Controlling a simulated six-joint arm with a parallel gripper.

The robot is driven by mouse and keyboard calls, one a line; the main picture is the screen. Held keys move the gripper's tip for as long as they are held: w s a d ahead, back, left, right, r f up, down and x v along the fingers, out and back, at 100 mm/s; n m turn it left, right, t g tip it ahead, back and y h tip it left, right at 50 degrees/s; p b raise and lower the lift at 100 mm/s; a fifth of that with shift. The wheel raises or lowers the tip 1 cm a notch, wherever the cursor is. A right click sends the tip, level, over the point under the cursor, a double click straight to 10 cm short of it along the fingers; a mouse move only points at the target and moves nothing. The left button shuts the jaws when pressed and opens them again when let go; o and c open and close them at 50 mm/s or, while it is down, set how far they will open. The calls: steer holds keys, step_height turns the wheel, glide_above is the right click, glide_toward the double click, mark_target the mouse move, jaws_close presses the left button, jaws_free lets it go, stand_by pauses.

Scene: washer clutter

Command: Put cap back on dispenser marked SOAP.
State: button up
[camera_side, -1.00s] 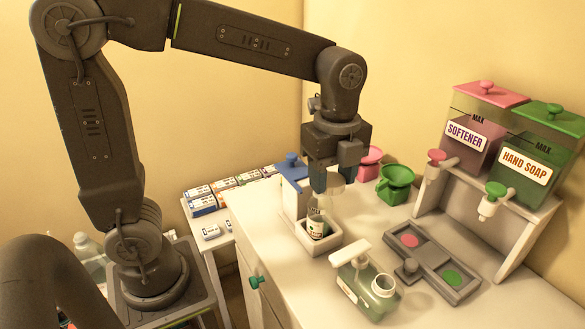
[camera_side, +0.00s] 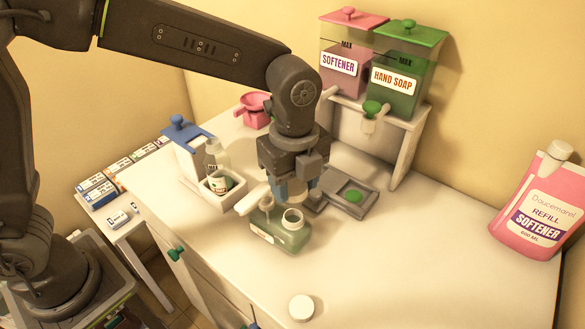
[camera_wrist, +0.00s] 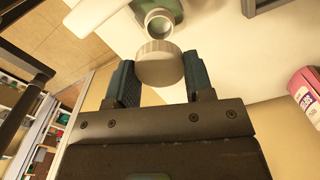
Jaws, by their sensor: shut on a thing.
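My gripper (camera_wrist: 159,72) is shut on a pale round cap (camera_wrist: 159,62) with a ribbed edge, held between its dark fingertips. In the side view my gripper (camera_side: 293,190) hangs over the counter, just above the open neck of a greenish dispenser. This dispenser (camera_side: 283,239) stands on the counter with a white pump spout and an uncovered white neck (camera_side: 293,218). Its label is too small to read here. In the wrist view the open neck (camera_wrist: 159,23) shows just beyond the cap; the two look apart. A second white cap (camera_side: 301,307) lies on the counter near the front edge.
A grey tray (camera_side: 368,209) with a green disc lies behind my gripper. A stand (camera_side: 405,150) carries SOFTENER and HAND SOAP tanks. A white caddy (camera_side: 209,197) is at left, a pink funnel (camera_side: 255,112) behind. A pink refill bottle (camera_side: 540,210) stands right. The right-front counter is clear.

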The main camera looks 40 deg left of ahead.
mark_target(294, 212)
steer(key=shift+f, duration=2.7)
steer(key=shift+f, duration=1)
stand_by(0.7)
steer(key=o, duration=1)
steer(key=shift+o, duration=0.3)
steer(key=o, duration=0.3)
steer(key=shift+r, duration=3.5)
